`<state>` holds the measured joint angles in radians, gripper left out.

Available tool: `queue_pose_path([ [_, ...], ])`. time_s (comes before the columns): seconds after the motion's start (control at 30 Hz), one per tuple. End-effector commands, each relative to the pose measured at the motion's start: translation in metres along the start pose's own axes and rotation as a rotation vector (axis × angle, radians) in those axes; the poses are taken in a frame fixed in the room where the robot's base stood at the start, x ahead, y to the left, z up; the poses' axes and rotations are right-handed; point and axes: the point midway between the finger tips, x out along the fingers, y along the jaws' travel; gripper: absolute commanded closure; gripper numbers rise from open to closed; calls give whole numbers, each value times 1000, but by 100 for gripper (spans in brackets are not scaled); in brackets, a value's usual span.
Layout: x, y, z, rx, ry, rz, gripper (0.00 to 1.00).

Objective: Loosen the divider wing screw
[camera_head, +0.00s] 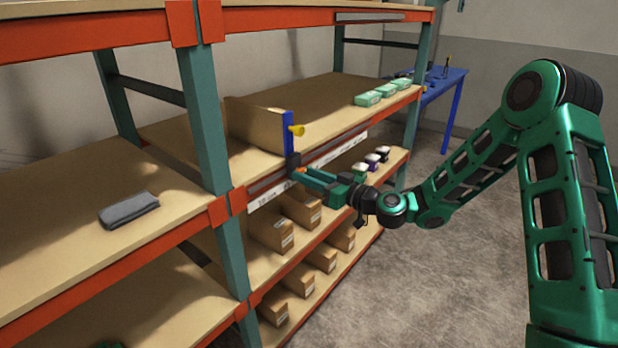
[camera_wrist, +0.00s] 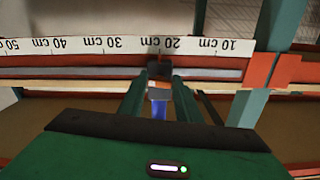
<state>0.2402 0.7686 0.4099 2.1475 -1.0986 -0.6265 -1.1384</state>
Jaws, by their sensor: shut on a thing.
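A wooden divider (camera_head: 255,124) stands on the middle shelf, with an upright blue post (camera_head: 288,132) at its front end. My gripper (camera_head: 293,166) is at the foot of the post, well below the knob, at the shelf's front rail. In the wrist view my gripper (camera_wrist: 159,72) has its fingertips close together at the rail, shut on a small part there that appears to be the wing screw; the fingertips mostly hide it. A piece of blue (camera_wrist: 158,109) shows between the fingers.
A ruler strip (camera_wrist: 110,45) runs along the shelf's front edge, upside down in the wrist view. A teal shelf upright (camera_head: 205,120) stands left of the divider. Green boxes (camera_head: 380,94) lie at the right end; cartons (camera_head: 270,232) fill lower shelves. The floor at right is clear.

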Motion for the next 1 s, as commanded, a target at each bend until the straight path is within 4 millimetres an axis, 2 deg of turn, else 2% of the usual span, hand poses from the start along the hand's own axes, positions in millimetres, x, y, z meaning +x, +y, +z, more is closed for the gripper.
queue_pose_path([
  [0.33,0,1,3,-127,-6,0,92],
  [0.83,0,1,3,-145,-5,1,92],
  [0.87,0,1,3,-145,-5,1,67],
  [0.9,0,1,2,-145,-5,1,57],
  [0.93,0,1,2,-145,-5,1,50],
  [1.0,0,1,2,-144,-4,1,50],
])
